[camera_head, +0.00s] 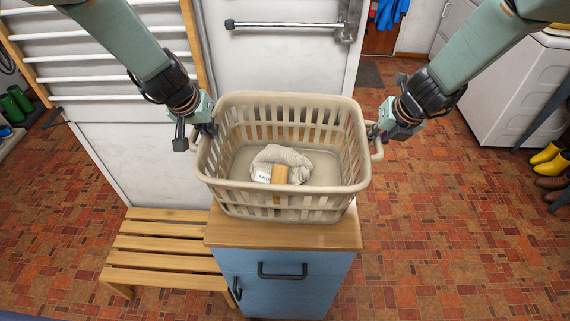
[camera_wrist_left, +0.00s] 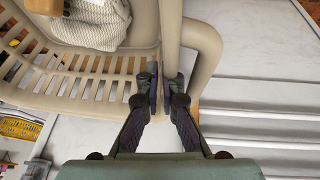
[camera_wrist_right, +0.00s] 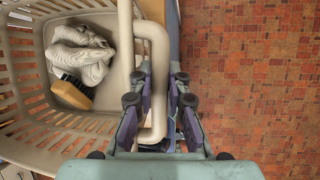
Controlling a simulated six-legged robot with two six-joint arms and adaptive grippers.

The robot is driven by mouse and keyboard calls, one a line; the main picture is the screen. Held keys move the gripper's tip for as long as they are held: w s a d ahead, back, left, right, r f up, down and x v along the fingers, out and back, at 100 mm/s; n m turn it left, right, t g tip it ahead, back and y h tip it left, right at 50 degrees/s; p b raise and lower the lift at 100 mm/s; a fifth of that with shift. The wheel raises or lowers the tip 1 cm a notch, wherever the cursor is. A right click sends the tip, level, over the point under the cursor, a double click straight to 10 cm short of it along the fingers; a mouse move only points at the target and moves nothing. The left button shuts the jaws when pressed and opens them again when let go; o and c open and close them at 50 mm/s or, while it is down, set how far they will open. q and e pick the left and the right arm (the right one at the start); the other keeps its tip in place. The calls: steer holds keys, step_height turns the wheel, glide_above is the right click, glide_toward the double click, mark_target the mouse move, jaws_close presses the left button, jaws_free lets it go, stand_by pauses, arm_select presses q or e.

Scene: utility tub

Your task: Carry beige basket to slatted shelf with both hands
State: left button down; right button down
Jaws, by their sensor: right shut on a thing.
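The beige basket (camera_head: 285,205) stands upright on the wooden top of a blue cabinet. A crumpled pale cloth (camera_head: 285,159) and a wooden brush (camera_head: 279,175) lie in it. The low wooden slatted shelf (camera_head: 165,243) is to the left of the cabinet, with its slats bare. My right gripper (camera_head: 377,133) is shut on the basket's right handle (camera_wrist_right: 158,70), which runs between its fingers in the right wrist view. My left gripper (camera_head: 208,128) is at the basket's left handle (camera_wrist_left: 207,50). Its fingers look close together beside the rim; whether they hold it is unclear.
The blue cabinet (camera_head: 285,283) has dark handles on its front. A white door (camera_head: 278,65) and a wall rack with white bars (camera_head: 100,55) stand behind. A white appliance (camera_head: 515,95) and yellow boots (camera_head: 550,157) are at the right. Tiled floor lies clear right of the cabinet.

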arm_select(q)
steer(key=shift+s, duration=0.25)
arm_select(e)
steer(key=shift+s+a+f, duration=0.1)
steer(key=shift+s, duration=0.15)
